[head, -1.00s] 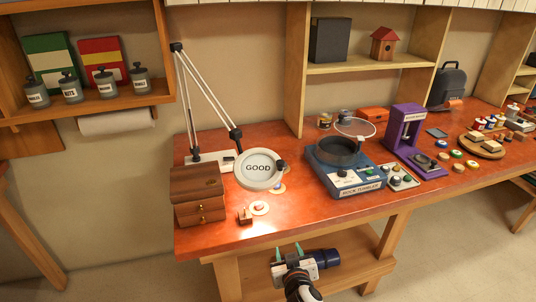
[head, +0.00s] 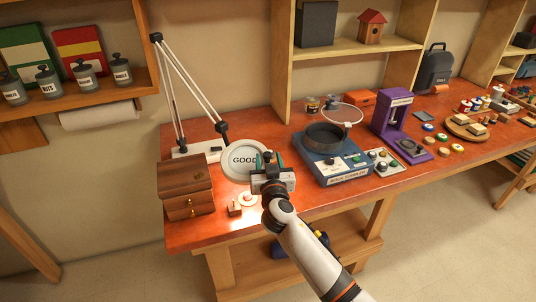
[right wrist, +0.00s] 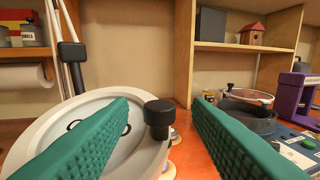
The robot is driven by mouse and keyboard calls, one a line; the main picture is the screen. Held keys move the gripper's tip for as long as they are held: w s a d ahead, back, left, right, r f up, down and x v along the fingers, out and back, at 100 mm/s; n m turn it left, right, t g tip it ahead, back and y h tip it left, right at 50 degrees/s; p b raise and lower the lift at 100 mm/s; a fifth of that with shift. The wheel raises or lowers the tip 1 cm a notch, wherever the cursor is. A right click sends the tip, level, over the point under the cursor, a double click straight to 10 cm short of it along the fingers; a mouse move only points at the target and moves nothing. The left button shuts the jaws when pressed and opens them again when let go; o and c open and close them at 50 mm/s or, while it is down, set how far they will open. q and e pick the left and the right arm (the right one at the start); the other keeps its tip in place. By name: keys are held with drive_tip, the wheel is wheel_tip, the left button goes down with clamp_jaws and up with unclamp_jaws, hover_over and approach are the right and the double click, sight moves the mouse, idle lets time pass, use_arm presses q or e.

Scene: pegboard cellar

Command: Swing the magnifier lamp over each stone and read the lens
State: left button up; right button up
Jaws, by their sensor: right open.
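The magnifier lamp has a round white-rimmed lens head (head: 241,175) on a jointed arm (head: 188,82), low over the orange-red bench. Its lens reads "GOOD", partly covered at the right. A stone on a pale disc (head: 247,199) lies in front of the lens. Other discs (right wrist: 172,136) show partly beside the rim in the right wrist view; their stones are unclear. My right gripper (head: 268,158) is open at the lens's right side. In the right wrist view, the lamp's black knob (right wrist: 158,114) stands between the green fingers, with visible gaps. My left gripper is out of view.
A blue rock tumbler (head: 337,168) stands to the right, then a purple press (head: 392,122). Shelves rise behind. Some bench surface before the tumbler is clear.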

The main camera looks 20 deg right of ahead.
drive_tip(key=shift+w+d, duration=0.15)
drive_tip(key=shift+w, duration=0.6)
drive_tip(key=shift+c, duration=0.6)
